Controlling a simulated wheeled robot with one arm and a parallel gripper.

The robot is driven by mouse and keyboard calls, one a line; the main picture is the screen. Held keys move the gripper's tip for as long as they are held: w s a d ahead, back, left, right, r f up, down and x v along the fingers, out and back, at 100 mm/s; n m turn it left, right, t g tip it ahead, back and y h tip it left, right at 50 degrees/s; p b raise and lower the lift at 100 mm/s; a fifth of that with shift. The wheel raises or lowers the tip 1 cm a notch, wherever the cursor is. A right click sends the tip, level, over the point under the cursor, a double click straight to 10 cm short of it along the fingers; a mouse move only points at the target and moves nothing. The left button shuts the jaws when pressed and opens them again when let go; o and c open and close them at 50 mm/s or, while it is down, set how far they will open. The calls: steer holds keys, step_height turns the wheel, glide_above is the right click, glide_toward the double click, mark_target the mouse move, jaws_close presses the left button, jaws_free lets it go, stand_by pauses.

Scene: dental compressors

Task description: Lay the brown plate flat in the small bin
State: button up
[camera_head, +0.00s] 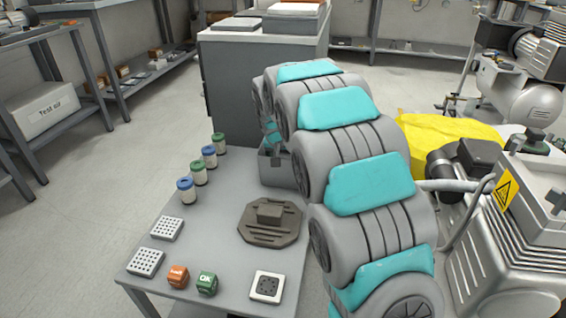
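The brown plate (262,232) is an eight-sided slab with grooves and a raised block in its middle. It lies flat on the grey table (215,258), to the right of its middle. The small bin (273,172) looks like a grey box at the table's far right edge; my arm hides its right part, and I cannot see its inside. My gripper (276,156) is mostly hidden behind my arm links, close to the bin. Its fingers are too small and covered to read. It is apart from the plate.
Several blue- and green-lidded jars (198,173) line the table's far left edge. Compressors (520,230) stand to the right.

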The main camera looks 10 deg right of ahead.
steer(key=shift+f, duration=0.15)
stand_by(0.5)
steer(key=o, duration=1.4)
steer(key=shift+r+p, duration=0.85)
steer(key=shift+r, duration=2.65)
